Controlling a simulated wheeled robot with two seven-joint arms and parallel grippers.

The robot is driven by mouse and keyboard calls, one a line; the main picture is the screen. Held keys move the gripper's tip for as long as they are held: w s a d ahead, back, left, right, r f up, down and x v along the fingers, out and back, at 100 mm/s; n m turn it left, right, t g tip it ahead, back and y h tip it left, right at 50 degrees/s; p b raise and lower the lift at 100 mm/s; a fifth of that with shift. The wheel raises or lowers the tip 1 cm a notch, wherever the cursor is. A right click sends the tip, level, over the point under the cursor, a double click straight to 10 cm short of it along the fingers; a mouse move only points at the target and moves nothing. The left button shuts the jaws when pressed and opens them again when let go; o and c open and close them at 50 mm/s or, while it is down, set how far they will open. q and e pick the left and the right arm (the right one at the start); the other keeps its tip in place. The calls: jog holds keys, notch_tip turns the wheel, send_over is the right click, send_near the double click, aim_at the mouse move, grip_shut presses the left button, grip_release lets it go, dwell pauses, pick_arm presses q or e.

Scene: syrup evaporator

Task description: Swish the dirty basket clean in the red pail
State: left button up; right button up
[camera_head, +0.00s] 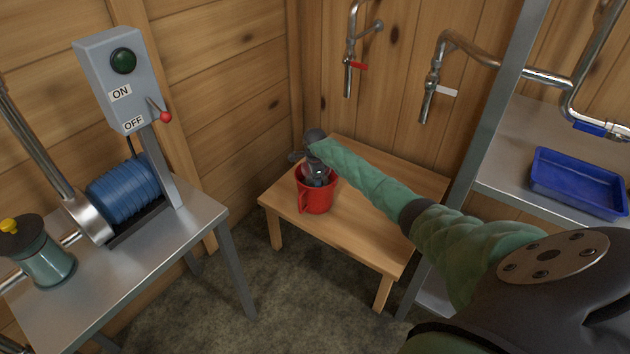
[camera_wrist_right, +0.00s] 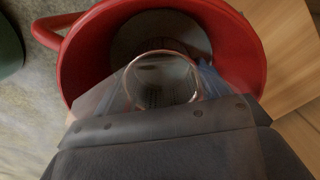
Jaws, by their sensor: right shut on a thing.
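The red pail (camera_head: 316,197) stands on the low wooden table, near its left corner. My right gripper (camera_head: 319,176) reaches down into the mouth of the pail, pointing downward. In the right wrist view the pail's red wall (camera_wrist_right: 90,60) rings the fingers, with its handle at the upper left. My right gripper is shut on the basket (camera_wrist_right: 164,82), a small round metallic thing with a pinkish rim, held inside the pail's opening. Its lower part is hidden, and I cannot tell how dirty it is. My left gripper is not in view.
The wooden table (camera_head: 375,225) is bare around the pail. A metal table (camera_head: 190,225) with a switch post (camera_head: 112,80), blue coil (camera_head: 122,190) and green canister (camera_head: 40,255) stands at left. Taps (camera_head: 430,90) hang behind. A blue tray (camera_head: 578,185) sits on the right shelf.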

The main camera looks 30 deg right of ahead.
jog(key=shift+r+p, duration=0.8)
jog(key=shift+r, duration=1)
jog(key=shift+f+b, duration=1.6)
jog(key=shift+f, duration=0.25)
jog(key=shift+r, duration=0.15)
